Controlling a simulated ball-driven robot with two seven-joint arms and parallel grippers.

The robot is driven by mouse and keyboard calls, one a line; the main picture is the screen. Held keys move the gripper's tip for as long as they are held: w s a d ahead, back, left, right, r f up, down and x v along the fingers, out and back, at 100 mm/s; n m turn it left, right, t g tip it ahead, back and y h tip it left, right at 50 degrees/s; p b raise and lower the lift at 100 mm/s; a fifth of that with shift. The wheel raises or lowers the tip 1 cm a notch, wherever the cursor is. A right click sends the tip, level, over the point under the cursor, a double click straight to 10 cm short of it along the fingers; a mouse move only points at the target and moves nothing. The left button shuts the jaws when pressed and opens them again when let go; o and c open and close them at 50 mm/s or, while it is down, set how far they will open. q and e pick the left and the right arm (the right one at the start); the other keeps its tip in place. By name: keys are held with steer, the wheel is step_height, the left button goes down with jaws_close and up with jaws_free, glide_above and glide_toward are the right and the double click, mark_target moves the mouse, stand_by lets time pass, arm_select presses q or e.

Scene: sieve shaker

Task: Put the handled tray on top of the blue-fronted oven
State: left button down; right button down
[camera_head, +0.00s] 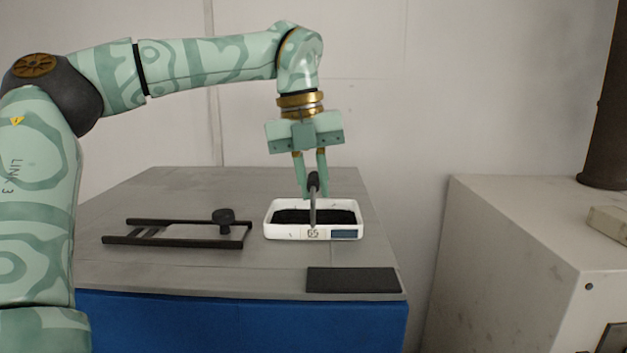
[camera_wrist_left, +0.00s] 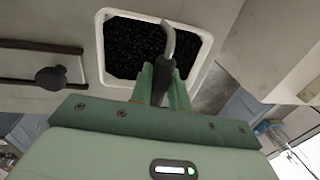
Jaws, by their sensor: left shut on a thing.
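The handled tray (camera_head: 284,233) is a white, shallow box with dark granular contents and an upright dark handle. In the head view it is over the right half of the grey top (camera_head: 215,265) of the blue-fronted oven (camera_head: 240,318); I cannot tell whether it touches the top. My left gripper (camera_head: 313,190) points down from above and is shut on the handle. In the left wrist view the tray (camera_wrist_left: 203,78) lies beyond the fingers (camera_wrist_left: 163,88), which close around the dark grip. My right gripper is not in view.
A dark rail frame with a round knob (camera_head: 224,216) lies on the oven top to the left of the tray. A flat dark plate (camera_head: 352,280) lies at the front right edge. A white cabinet (camera_head: 500,260) stands to the right across a gap.

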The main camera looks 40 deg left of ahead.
arm_select(q)
steer(key=shift+a, duration=0.1)
steer(key=c, duration=1.8)
jaws_free()
steer(key=shift+f, duration=0.2)
steer(key=o, duration=0.5)
steer(key=shift+c, duration=0.2)
steer(key=shift+r, duration=0.1)
steer(key=shift+r, duration=0.2)
step_height(320, 180, up, 12)
steer(key=s+a+p, duration=0.1)
steer(key=shift+s+f+p, duration=0.15)
steer(key=shift+p, duration=0.2)
steer(key=shift+a, duration=0.1)
